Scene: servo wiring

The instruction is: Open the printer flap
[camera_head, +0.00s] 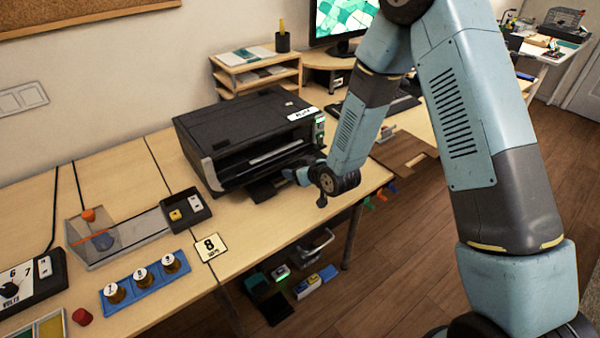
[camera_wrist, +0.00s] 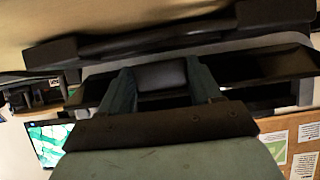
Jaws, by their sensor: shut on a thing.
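The black printer (camera_head: 235,125) stands on the wooden desk, with a wide opening across its front. A dark flat flap (camera_head: 264,190) sticks out low at the front, and its right part is hidden behind my gripper. My gripper (camera_head: 290,175) is at the printer's lower front right. In the wrist view, my gripper (camera_wrist: 162,80) has a finger on either side of a dark block-like piece of the flap (camera_wrist: 161,73), and is shut on it. Long dark parts of the printer (camera_wrist: 95,45) run across behind the fingers. How far the flap is tilted is hard to tell.
A wooden shelf (camera_head: 255,72) stands behind the printer. The desk's front edge is close to my gripper.

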